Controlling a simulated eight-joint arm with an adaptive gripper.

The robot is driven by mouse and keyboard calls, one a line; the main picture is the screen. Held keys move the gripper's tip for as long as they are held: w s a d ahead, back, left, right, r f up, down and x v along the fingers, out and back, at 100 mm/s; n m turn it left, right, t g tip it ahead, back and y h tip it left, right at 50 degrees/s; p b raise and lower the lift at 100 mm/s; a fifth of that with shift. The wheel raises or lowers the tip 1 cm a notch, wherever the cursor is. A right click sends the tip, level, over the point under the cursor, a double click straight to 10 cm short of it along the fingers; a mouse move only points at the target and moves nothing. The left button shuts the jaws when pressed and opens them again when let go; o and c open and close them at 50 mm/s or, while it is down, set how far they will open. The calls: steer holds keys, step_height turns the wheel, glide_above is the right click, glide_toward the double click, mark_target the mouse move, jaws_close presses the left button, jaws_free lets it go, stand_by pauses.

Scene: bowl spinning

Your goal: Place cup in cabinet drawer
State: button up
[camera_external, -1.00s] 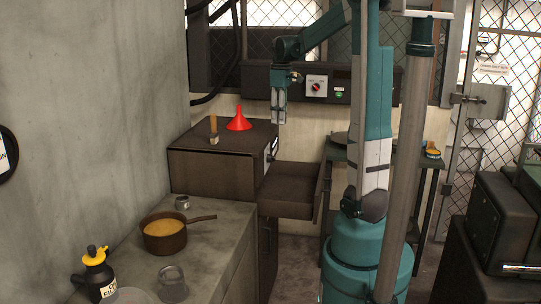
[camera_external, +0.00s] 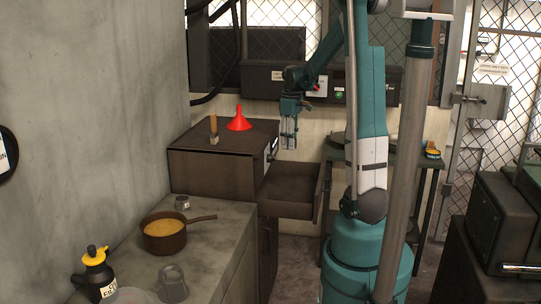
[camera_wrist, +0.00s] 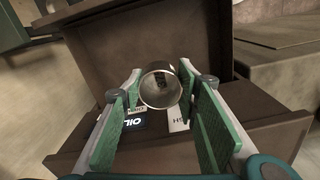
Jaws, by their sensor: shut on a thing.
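The cup (camera_wrist: 160,88) is a small round metal cup, its open mouth facing the camera in the wrist view. My gripper (camera_external: 288,138) is shut on it, with green-padded fingers on both sides. The gripper points down and holds the cup above the open cabinet drawer. The drawer (camera_external: 287,208) sticks out to the right of the brown cabinet (camera_external: 210,176). In the wrist view the brown drawer wall (camera_wrist: 105,45) shows behind the cup. Part of the drawer floor is hidden by the fingers and cup.
A red funnel (camera_external: 238,122) and a wooden-handled brush (camera_external: 214,130) stand on the cabinet top. A pot (camera_external: 165,238) and metal mugs are on the counter at left.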

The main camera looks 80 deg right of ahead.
glide_above(287, 190)
step_height(287, 190, down, 14)
steer(key=shift+f, duration=0.1)
steer(key=shift+f, duration=0.1)
stand_by(0.4)
steer(key=shift+f+b, duration=0.75)
steer(key=shift+f, duration=2.25)
steer(key=shift+f, duration=0.1)
steer(key=shift+f+b, duration=0.45)
steer(key=shift+f, duration=1.35)
steer(key=shift+f, duration=0.2)
steer(key=o, duration=0.8)
steer(key=shift+o, duration=0.2)
